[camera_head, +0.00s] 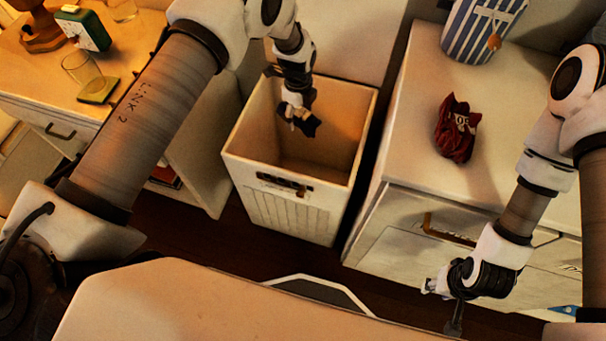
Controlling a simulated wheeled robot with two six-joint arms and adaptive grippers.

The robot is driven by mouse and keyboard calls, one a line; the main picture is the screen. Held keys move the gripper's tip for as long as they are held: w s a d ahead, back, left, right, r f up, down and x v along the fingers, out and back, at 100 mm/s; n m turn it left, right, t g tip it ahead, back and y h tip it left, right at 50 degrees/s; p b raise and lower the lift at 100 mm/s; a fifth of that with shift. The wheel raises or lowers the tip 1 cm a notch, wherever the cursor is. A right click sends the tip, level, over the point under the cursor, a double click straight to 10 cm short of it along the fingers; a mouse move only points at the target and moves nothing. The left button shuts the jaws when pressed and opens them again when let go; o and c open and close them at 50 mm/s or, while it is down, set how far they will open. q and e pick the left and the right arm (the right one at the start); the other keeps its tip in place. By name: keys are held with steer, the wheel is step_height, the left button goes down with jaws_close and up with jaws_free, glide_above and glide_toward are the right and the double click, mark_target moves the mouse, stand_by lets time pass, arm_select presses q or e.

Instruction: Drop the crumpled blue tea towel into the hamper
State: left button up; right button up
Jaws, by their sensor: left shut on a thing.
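The hamper (292,206) is a pale, open-topped square bin standing between two pieces of furniture. My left gripper (299,121) reaches down into its mouth from above. It is shut on a small dark bundle, which I take to be the crumpled blue tea towel (310,126); its colour is hard to make out and the gripper hides part of it. The bundle is inside the rim outline, above the hamper's floor. My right gripper (443,306) is low at the right, in front of the drawers; its jaw opening is unclear.
A white dresser (410,178) at the right holds a dark red crumpled bag (457,130) and a blue-striped container (480,30). A desk (30,85) at the left holds a glass (82,72) and a green clock (82,29). A blue patch (566,310) shows at lower right.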

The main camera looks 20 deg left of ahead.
arm_select(q)
steer(key=o, duration=1.3)
step_height(320, 180, up, 12)
steer(key=shift+f, duration=0.1)
